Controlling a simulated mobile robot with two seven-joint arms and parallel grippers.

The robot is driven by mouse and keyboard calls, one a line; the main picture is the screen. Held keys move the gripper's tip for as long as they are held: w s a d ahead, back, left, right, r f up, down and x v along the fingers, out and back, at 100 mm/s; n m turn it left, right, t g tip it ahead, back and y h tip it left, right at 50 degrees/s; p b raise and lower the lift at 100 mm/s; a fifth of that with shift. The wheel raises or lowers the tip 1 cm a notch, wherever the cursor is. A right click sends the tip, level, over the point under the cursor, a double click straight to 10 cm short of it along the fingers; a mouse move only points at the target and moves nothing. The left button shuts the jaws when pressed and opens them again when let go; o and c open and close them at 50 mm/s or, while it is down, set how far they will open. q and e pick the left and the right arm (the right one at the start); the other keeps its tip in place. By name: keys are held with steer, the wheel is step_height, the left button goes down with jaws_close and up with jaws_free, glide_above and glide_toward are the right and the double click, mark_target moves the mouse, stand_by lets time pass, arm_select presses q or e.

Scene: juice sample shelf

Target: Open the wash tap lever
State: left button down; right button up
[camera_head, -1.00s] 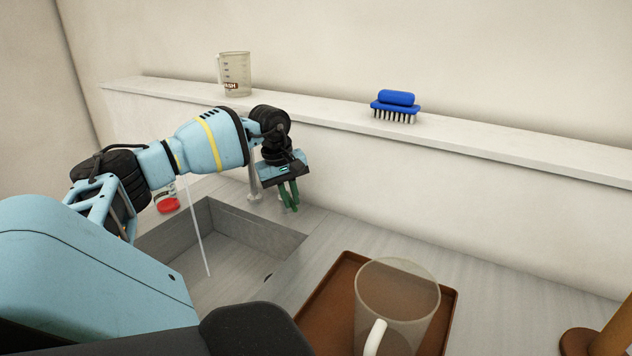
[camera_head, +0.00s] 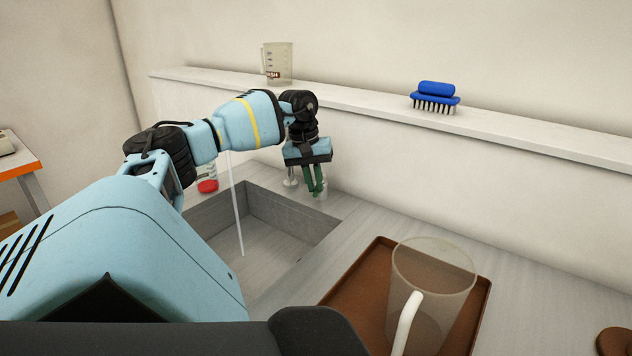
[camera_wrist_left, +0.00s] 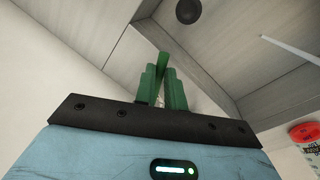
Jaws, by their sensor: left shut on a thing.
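My left gripper (camera_head: 315,182) reaches down behind the sink's far right corner, beside the tap post (camera_head: 291,178). Its green fingers are shut on a thin green piece, the wash tap lever (camera_wrist_left: 163,62), which shows between and past the fingers in the left wrist view, where the gripper (camera_wrist_left: 163,88) fills the middle. The fingers hide much of the lever. A thin pale water stream (camera_head: 237,210) falls into the sink (camera_head: 255,225); it also shows in the left wrist view (camera_wrist_left: 290,48). My arm hides the spout. My right gripper is not in view.
A brown tray (camera_head: 365,265) with a clear handled jug (camera_head: 430,290) stands right of the sink. A red-lidded container (camera_head: 207,186) is behind the sink's left. The ledge holds a measuring jug (camera_head: 279,63) and blue brush (camera_head: 435,97). An orange-edged table (camera_head: 22,170) is far left.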

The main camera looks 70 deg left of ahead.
arm_select(q)
steer(key=shift+f, duration=0.1)
steer(key=c, duration=1.5)
jaws_free()
steer(key=shift+r, duration=0.35)
steer(key=r, duration=0.4)
steer(key=s+r+p, duration=0.1)
steer(key=r, duration=0.2)
steer(key=shift+s+a, duration=0.1)
steer(key=shift+a, duration=0.3)
